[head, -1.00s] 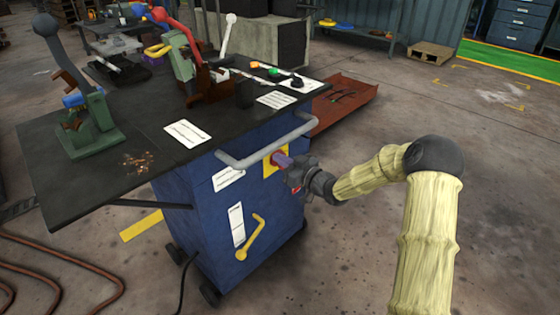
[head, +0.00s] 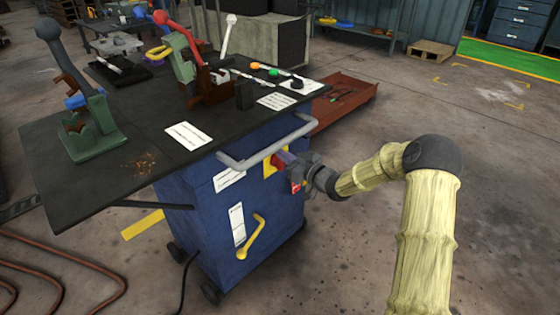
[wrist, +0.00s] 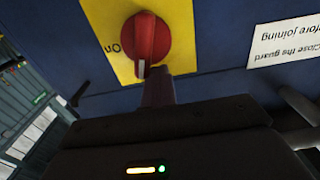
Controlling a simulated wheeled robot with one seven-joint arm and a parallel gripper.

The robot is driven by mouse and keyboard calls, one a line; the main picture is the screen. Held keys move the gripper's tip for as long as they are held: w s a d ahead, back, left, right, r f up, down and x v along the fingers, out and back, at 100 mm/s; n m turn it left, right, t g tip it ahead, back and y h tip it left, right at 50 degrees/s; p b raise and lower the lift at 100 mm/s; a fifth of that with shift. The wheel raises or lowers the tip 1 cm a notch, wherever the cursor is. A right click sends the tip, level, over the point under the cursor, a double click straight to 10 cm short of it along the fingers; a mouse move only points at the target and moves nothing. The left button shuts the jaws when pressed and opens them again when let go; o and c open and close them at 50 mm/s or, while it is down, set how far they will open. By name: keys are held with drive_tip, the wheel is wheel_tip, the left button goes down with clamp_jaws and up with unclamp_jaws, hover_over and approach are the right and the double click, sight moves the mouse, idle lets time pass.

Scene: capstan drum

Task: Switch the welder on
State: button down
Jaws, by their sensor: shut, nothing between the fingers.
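The welder is a blue cabinet (head: 215,205) under a dark worktop. A yellow plate (head: 268,167) on its side carries a red rotary switch (wrist: 146,38). In the wrist view the picture is upside down; the knob's white mark points down and the word "On" is at the plate's left. My gripper (wrist: 158,76) is shut and empty, its fingertips at the knob's lower edge in that view. I cannot tell whether they touch it. In the head view my gripper (head: 284,160) is in front of the plate and partly hides the switch.
A grey handle bar (head: 265,147) runs just above the switch. A yellow crank-shaped handle (head: 251,237) is lower on the cabinet. The floor to the right is open.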

drive_tip(key=shift+w+d, duration=0.15)
drive_tip(key=shift+w, duration=0.05)
idle(0.4)
drive_tip(key=shift+w+d+p, duration=0.2)
drive_tip(key=shift+p, duration=0.15)
drive_tip(key=shift+w+d, duration=0.2)
drive_tip(key=shift+d, duration=0.05)
